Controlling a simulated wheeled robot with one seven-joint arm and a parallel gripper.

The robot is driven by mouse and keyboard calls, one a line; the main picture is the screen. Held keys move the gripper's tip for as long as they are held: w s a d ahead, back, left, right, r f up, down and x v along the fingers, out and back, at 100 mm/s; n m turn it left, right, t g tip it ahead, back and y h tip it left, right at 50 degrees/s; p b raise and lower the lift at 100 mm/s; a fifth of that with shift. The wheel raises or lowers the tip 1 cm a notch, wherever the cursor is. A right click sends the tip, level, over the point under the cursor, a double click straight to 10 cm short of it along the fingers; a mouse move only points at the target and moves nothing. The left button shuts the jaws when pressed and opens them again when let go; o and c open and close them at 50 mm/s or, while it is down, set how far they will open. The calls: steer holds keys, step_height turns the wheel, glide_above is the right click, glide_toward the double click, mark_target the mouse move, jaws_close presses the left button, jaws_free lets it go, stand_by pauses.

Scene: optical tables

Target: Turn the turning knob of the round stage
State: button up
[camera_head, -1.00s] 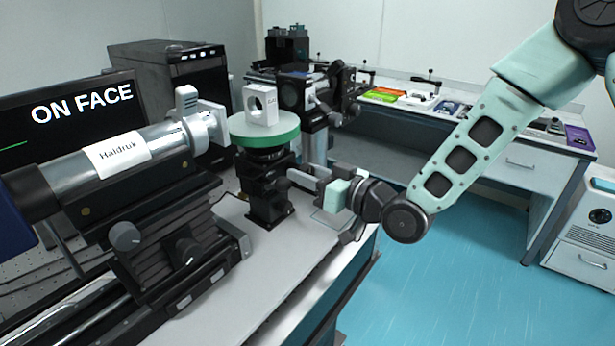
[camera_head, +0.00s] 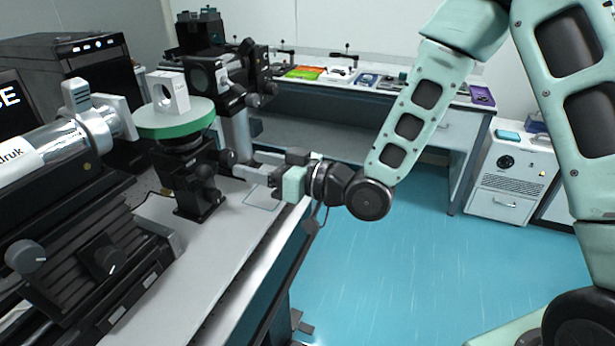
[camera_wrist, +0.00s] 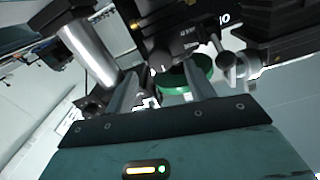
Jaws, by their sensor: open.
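The round stage has a green disc top (camera_head: 176,121) on a black mount, and stands on the light table left of my gripper in the head view. Small dark knobs (camera_head: 205,172) stick out of the mount on the side facing my gripper. My gripper (camera_head: 240,169) is open and empty, its fingers pointing left at the mount with a small gap in the picture. In the wrist view the green disc (camera_wrist: 198,78) shows beyond the fingers (camera_wrist: 160,86). A dark knob (camera_wrist: 226,59) there lies just right of the right finger. Neither finger visibly touches a knob.
A white block with a hole (camera_head: 172,91) stands on the disc. A silver cylinder device (camera_head: 90,125) is close on the left. A black instrument on a silver post (camera_head: 241,135) stands behind my gripper. Blue floor (camera_head: 400,260) lies open to the right.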

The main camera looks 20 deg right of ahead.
steer(key=p+v, duration=1)
steer(key=v, duration=0.1)
steer(key=shift+s+d, duration=0.15)
steer(key=shift+s, duration=0.05)
stand_by(0.5)
